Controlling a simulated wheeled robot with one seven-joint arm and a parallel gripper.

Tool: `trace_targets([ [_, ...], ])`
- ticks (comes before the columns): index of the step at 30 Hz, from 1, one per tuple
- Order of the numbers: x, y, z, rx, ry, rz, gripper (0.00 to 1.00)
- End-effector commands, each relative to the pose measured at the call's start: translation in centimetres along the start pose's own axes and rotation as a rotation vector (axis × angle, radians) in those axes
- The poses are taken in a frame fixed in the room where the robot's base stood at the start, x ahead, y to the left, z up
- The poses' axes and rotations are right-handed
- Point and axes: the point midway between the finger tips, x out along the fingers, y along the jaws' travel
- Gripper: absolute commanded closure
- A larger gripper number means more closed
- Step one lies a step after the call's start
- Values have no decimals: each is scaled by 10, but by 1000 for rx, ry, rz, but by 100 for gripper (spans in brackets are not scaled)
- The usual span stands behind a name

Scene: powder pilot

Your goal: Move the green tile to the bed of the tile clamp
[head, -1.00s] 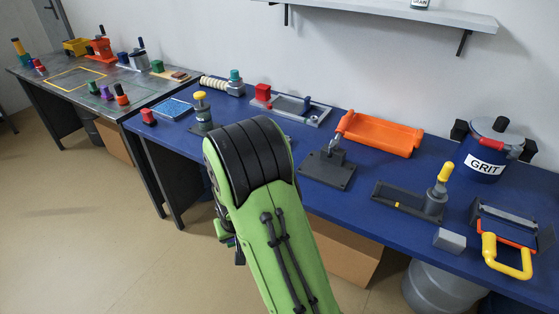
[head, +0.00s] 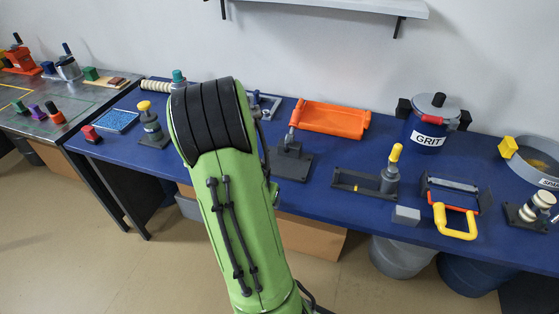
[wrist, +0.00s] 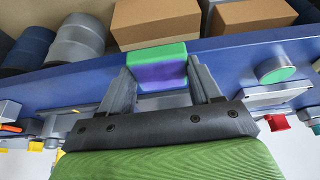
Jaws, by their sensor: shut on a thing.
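The green tile (wrist: 158,50) is in the wrist view, green on its upper part and purple-blue on its lower face. My gripper (wrist: 160,73) is shut on it, one finger at each side, with the blue bench behind. In the head view my own arm hides the gripper and tile. A dark long-based fixture with a yellow-knobbed post (head: 365,183) stands on the bench right of my arm; it may be the tile clamp, but I cannot tell for sure. A dark plate with a small lever (head: 290,162) stands left of it.
An orange tray (head: 330,118), a GRIT pot (head: 424,128), a grey block (head: 406,215) and a yellow-handled device (head: 455,222) stand on the bench. A grey ring-shaped pan (head: 535,160) is at the far right. Bare blue bench lies between the fixtures.

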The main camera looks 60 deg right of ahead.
Motion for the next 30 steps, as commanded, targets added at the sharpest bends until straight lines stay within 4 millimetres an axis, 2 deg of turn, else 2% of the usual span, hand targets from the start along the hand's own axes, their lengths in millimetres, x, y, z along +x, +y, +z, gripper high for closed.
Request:
trace_targets([
  [2,5,3,-14,16,3,6,75],
  [12,45,4,-108,12,4,5,75],
  [22,67,4,-163,9,4,4,75],
  [23,70,4,-168,8,3,4,75],
  [26,82,3,-160,6,-2,3,75],
  [30,82,3,-160,7,2,2,75],
])
